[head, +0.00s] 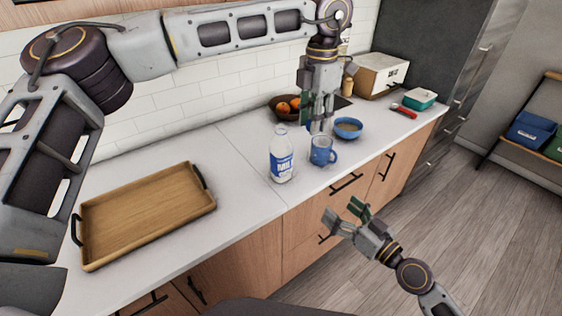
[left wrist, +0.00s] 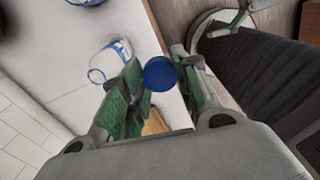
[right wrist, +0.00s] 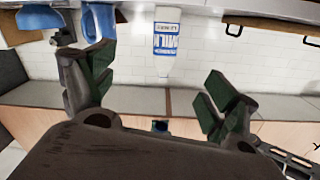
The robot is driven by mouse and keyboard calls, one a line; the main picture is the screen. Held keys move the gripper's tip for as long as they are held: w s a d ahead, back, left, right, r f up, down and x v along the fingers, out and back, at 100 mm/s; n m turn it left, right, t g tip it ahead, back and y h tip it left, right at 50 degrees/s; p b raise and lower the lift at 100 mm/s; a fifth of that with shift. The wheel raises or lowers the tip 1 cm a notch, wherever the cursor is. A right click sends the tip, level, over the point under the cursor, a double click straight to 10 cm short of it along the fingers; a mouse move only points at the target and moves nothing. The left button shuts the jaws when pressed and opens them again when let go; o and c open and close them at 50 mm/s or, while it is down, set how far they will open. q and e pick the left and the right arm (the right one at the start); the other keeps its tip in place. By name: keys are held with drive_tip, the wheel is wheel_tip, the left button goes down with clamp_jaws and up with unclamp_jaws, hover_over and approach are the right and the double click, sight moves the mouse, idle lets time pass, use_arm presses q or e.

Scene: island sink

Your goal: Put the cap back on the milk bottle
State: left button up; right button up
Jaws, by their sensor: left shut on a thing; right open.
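The milk bottle (head: 282,160) stands upright on the counter, with a blue and white label and no cap on its neck. It also shows in the left wrist view (left wrist: 108,62) and the right wrist view (right wrist: 166,42). My left gripper (head: 318,126) is above the counter, right of the bottle in the head view, and in front of or over the blue mug. It is shut on the round blue cap (left wrist: 160,73), seen between its fingers in the left wrist view; the cap is not clear in the head view. My right gripper (head: 344,212) is open and empty, off the counter's front edge.
A blue mug (head: 322,152) stands right of the bottle. A blue bowl (head: 348,128) and a fruit bowl (head: 283,108) stand behind. A wooden tray (head: 150,215) lies on the left. Counter between tray and bottle is clear.

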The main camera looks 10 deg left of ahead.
use_arm(q)
drive_tip(key=n, duration=0.3)
drive_tip(key=shift+s+d, duration=0.15)
drive_tip(key=shift+d, duration=0.05)
drive_tip(key=n, duration=0.3)
drive_tip(key=shift+s+d, duration=0.1)
drive_tip(key=n, duration=0.6)
drive_tip(key=shift+d, duration=0.15)
use_arm(e)
drive_tip(key=shift+s+a+r+n+y, duration=0.2)
drive_tip(key=shift+r+n, duration=0.2)
drive_tip(key=shift+n, duration=0.2)
drive_tip(key=shift+s+a+r+n+y, duration=0.1)
drive_tip(key=shift+a+r+n, duration=0.1)
drive_tip(key=shift+r+n, duration=0.3)
use_arm(q)
drive_tip(key=shift+n, duration=0.5)
use_arm(e)
drive_tip(key=shift+w+a+f+n, duration=0.1)
drive_tip(key=shift+n, duration=0.2)
